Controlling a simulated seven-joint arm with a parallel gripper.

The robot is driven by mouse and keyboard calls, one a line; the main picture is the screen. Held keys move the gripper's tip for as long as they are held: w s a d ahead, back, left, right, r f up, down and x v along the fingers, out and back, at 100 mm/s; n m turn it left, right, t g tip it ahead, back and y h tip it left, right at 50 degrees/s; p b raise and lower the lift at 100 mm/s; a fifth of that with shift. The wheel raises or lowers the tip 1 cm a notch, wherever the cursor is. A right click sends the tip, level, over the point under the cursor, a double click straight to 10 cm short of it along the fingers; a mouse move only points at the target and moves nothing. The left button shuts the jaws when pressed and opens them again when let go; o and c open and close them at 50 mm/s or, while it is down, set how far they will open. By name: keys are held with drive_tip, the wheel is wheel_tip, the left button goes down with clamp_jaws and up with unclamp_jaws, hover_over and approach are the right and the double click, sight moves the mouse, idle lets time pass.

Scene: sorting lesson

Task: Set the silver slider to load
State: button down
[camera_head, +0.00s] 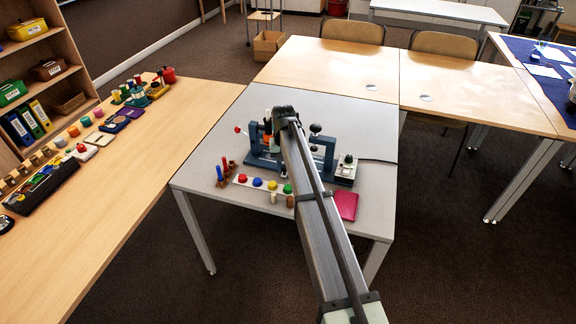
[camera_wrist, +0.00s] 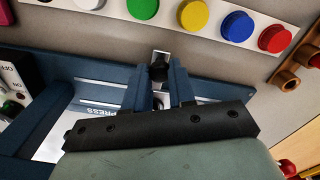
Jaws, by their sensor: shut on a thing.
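The silver slider (camera_wrist: 161,55) shows in the wrist view as a small bright metal piece with a black knob (camera_wrist: 159,72). My gripper (camera_wrist: 160,82) is shut on it, one finger on each side of the knob. The blue frame (camera_wrist: 100,72) runs around this spot. A white label on it (camera_wrist: 98,111) reads "PRESS"; my gripper body covers the label's lower part and the area to its right. No "load" mark is readable. In the head view the blue frame (camera_head: 318,166) stands on the grey table; my arm hides the slider there.
A white strip with coloured buttons (camera_head: 241,181) lies in front of the frame, beside a wooden peg rack (camera_head: 227,172). A switch box (camera_head: 345,172) stands at the frame's right, with a pink notebook (camera_head: 346,206) nearer. The grey table (camera_head: 367,124) is clear behind.

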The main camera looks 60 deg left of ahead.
drive_tip(key=c, duration=0.9)
unclamp_jaws()
drive_tip(key=shift+r, duration=0.1)
wheel_tip(320, 180, up, 14)
drive_tip(key=shift+f, duration=0.2)
